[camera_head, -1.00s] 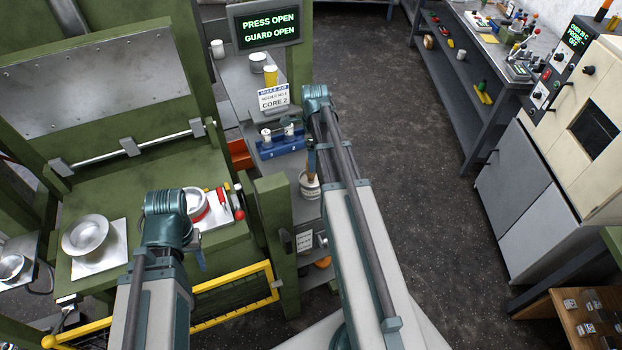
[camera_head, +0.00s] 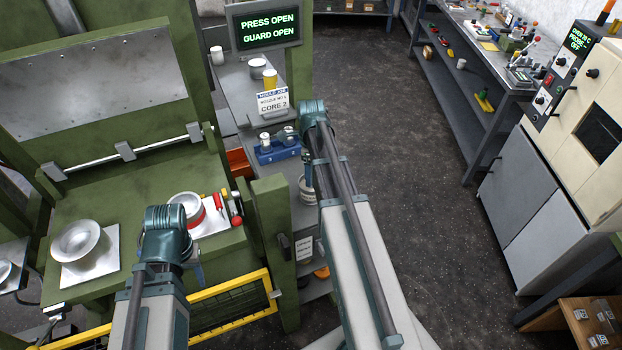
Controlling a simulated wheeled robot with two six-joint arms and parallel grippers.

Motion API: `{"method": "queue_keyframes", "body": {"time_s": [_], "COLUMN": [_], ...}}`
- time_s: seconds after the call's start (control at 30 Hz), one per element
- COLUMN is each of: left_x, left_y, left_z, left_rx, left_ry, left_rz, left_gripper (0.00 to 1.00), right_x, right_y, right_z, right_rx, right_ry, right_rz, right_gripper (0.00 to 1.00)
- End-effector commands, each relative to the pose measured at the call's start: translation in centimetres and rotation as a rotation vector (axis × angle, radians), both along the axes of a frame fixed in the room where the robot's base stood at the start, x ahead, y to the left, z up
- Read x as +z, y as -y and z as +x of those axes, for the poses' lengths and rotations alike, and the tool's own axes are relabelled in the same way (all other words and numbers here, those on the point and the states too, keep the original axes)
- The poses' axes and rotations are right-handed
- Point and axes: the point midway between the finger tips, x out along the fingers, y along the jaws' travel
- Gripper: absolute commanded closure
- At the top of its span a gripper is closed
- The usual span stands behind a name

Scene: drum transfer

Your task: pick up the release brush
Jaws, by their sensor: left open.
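A white pot (camera_head: 307,190) stands on the grey shelf beside the green press, partly covered by my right arm. No brush shows clearly; the space above the pot is hidden by my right gripper and arm. My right gripper (camera_head: 308,167) points down over the pot, and only a teal sliver of it shows, so its jaws cannot be made out. My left gripper (camera_head: 198,272) hangs below its wrist in front of the press bed, mostly hidden by my arm, and is open with nothing seen in it.
A metal bowl (camera_head: 77,241) sits at left. A blue rack (camera_head: 277,152) stands behind the pot. A yellow guard (camera_head: 235,305) is in front. The floor at right is clear.

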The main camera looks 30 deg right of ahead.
Motion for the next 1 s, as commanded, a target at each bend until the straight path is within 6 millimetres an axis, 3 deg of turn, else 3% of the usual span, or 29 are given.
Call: {"method": "queue_keyframes", "body": {"time_s": [0.03, 0.3, 0.4, 0.8, 1.0], "left_x": [0.0, 0.0, 0.0, 0.1, 1.2], "left_y": [0.0, 0.0, 0.0, 0.0, 0.0], "left_z": [0.0, 0.0, 0.0, 0.0, 0.0], "left_rx": [0.0, 0.0, 0.0, 0.001, 0.002], "left_ry": [0.0, 0.0, 0.0, 0.0, 0.0], "left_rz": [0.0, 0.0, 0.0, 0.0, 0.0], "left_gripper": [0.5, 0.5, 0.5, 0.5, 0.5], "right_x": [0.0, 0.0, 0.0, 0.1, 1.2], "right_y": [0.0, 0.0, 0.0, 0.0, 0.0], "right_z": [0.0, 0.0, 0.0, 0.0, 0.0], "right_rx": [0.0, 0.0, 0.0, 0.0, 0.0], "right_ry": [0.0, 0.0, 0.0, 0.0, 0.0], "right_rz": [0.0, 0.0, 0.0, 0.0, 0.0], "right_gripper": [0.38, 0.87, 1.0, 1.0, 1.0]}}
